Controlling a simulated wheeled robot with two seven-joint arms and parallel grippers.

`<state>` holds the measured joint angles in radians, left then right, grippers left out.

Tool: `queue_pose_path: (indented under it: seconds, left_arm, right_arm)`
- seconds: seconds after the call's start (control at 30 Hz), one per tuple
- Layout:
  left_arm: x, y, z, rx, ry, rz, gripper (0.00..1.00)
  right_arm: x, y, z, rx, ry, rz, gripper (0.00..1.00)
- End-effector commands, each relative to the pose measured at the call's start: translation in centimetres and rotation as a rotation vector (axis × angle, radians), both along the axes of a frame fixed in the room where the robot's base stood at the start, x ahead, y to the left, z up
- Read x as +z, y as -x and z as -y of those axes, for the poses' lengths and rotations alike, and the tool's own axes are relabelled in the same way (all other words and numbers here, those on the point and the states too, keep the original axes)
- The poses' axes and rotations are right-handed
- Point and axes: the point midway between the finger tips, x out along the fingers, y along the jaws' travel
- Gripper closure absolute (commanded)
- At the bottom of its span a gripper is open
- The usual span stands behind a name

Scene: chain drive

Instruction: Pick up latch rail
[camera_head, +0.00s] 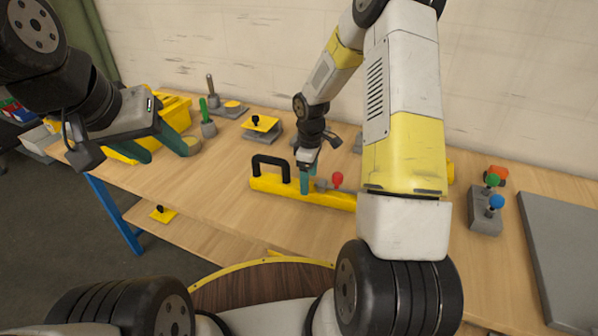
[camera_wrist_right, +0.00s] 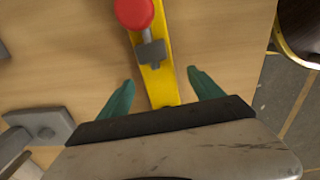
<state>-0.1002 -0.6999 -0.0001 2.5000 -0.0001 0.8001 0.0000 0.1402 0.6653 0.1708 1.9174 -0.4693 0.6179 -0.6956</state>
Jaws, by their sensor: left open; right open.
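The latch rail (camera_head: 270,183) is a long yellow bar lying on the wooden table, with a black handle at its left end and a red-knobbed latch further right. My right arm hides its right end in the head view. My right gripper (camera_head: 305,180) is open over the rail, between handle and red knob. In the right wrist view the yellow rail (camera_wrist_right: 158,82) runs between the two open green fingers (camera_wrist_right: 160,95), and the red knob (camera_wrist_right: 134,12) shows at the top. My left gripper (camera_head: 165,148) is open and empty, at the left near the yellow bin.
A yellow bin (camera_head: 176,112) stands at the back left. A yellow-topped block (camera_head: 261,124) and a grey stand with a green stick (camera_head: 208,124) are behind the rail. A grey block with green and blue knobs (camera_head: 485,212) and a grey plate (camera_head: 565,255) are at the right.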

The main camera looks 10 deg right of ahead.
Motion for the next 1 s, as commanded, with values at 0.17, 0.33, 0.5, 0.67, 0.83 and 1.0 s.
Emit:
queue_pose_path:
  seconds: [0.17, 0.33, 0.5, 0.67, 0.83, 1.0]
  left_arm:
    - [0.0, 0.0, 0.0, 0.0, 0.0, 0.0, 0.49]
    - [0.0, 0.0, 0.0, 0.0, 0.0, 0.0, 0.49]
    - [0.0, 0.0, 0.0, 0.0, 0.0, 0.0, 0.49]
    - [0.0, 0.0, 0.0, 0.0, 0.0, 0.0, 0.49]
    - [0.0, 0.0, 0.0, 0.0, 0.0, 0.0, 0.49]
    - [0.0, 0.0, 0.0, 0.0, 0.0, 0.0, 0.49]
  right_arm:
    - [-2.5, -0.1, 0.1, -0.001, 0.0, -0.004, 0.25]
    - [-4.7, -0.2, 0.1, -0.002, 0.0, -0.002, 0.25]
    - [-5.2, -0.2, 0.1, -0.003, 0.0, 0.001, 0.25]
    - [-5.2, -0.2, 0.1, -0.003, 0.0, 0.001, 0.3]
    - [-5.2, -0.2, 0.1, -0.003, 0.0, 0.0, 0.64]
    - [-5.1, -0.2, 0.1, -0.003, 0.0, 0.0, 0.97]
